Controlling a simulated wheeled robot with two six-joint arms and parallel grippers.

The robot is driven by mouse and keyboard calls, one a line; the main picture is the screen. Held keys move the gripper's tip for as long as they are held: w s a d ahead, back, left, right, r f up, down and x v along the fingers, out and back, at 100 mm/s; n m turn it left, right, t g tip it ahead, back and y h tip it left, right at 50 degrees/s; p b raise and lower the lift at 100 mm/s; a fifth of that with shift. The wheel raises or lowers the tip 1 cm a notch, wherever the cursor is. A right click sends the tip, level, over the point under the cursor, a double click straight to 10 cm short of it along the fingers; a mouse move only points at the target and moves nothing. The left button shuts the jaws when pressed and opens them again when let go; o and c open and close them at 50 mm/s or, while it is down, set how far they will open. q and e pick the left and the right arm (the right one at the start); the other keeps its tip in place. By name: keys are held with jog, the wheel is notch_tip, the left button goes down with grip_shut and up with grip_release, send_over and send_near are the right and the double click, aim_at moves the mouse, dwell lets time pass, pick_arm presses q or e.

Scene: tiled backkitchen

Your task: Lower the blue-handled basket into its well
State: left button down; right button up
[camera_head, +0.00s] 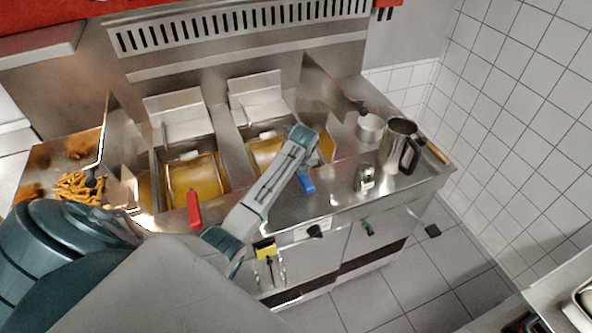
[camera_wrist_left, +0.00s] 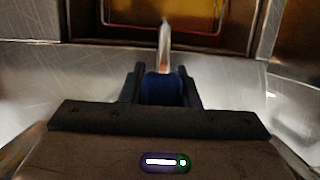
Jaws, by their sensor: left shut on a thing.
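The blue handle (camera_head: 307,184) of the basket shows below the end of my left arm in the head view. In the left wrist view the blue handle (camera_wrist_left: 163,88) sits between the two dark fingers of my left gripper (camera_wrist_left: 162,80), which is shut on it. A metal rod (camera_wrist_left: 165,45) runs from the handle toward a well with amber oil. The right-hand well (camera_head: 264,152) holds amber oil and is partly covered by my arm. The basket body is mostly hidden, so its depth in the well is unclear. My right gripper is not in view.
A red-handled basket (camera_head: 193,208) stands at the left well (camera_head: 196,180). Fries (camera_head: 78,188) lie in a tray at the far left. A metal jug (camera_head: 400,146), a small pot (camera_head: 370,128) and a steel shaker (camera_head: 365,179) stand on the counter to the right.

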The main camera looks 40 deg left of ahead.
pick_arm(q)
jog(key=c, duration=1)
grip_release()
jog(key=shift+r, duration=0.1)
jog(key=b+v, duration=0.3)
jog(key=v, duration=0.6)
jog(key=shift+d+r, duration=0.15)
jog(key=shift+r, duration=0.05)
jog(key=shift+s+d+r, duration=0.1)
jog(key=shift+s+r, duration=0.05)
jog(key=shift+r, duration=0.45)
jog(key=shift+s, duration=0.1)
